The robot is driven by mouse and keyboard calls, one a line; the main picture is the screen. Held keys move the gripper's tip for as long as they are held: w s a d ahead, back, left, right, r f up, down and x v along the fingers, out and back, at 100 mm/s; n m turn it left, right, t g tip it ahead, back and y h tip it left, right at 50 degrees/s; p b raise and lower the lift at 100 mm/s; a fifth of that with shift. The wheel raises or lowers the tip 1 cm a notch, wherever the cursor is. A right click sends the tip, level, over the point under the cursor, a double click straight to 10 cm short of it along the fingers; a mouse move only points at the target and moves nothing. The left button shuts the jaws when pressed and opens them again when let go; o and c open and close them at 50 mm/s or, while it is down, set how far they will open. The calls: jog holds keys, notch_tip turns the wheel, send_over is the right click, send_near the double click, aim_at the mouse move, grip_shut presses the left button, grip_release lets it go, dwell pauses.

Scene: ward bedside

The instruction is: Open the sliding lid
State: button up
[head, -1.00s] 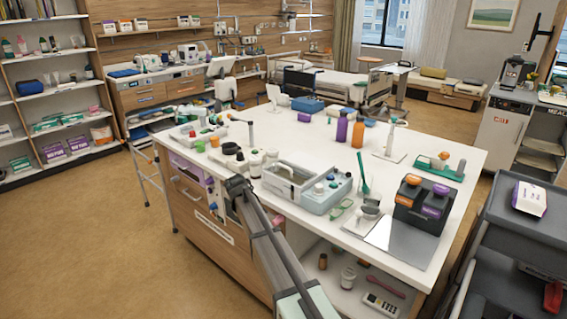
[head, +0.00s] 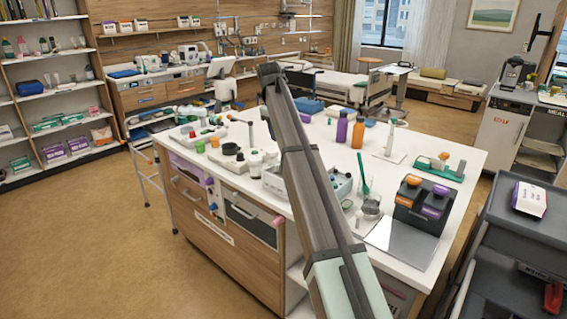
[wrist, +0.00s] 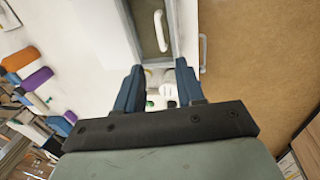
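The lid (wrist: 150,50) is a grey-brown panel in a pale frame, at the top of the wrist view. A white bar handle (wrist: 160,30) stands on it. In the head view, the pale grey box (head: 272,182) is on the white table, partly hidden behind my arm. My gripper (wrist: 158,68) is open, with two blue fingers spread apart and nothing held. In the wrist view the handle lies ahead of the fingertips, roughly in line with the gap; I cannot tell the height between them. The head view does not show my fingers clearly.
White bottles (wrist: 167,86) show between my fingers in the wrist view. A purple bottle (head: 341,130), an orange bottle (head: 357,136) and a black holder (head: 422,206) stand right of my arm on the table (head: 452,215). Open floor (head: 90,250) lies to the left.

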jog(key=f, duration=0.4)
jog(key=w+d+f, duration=0.1)
jog(key=f, duration=0.4)
jog(key=d+f, duration=0.1)
jog(key=f, duration=0.3)
jog(key=shift+w+f, duration=0.2)
jog(key=shift+w, duration=0.2)
jog(key=shift+a, duration=0.1)
grip_shut()
dwell(0.8)
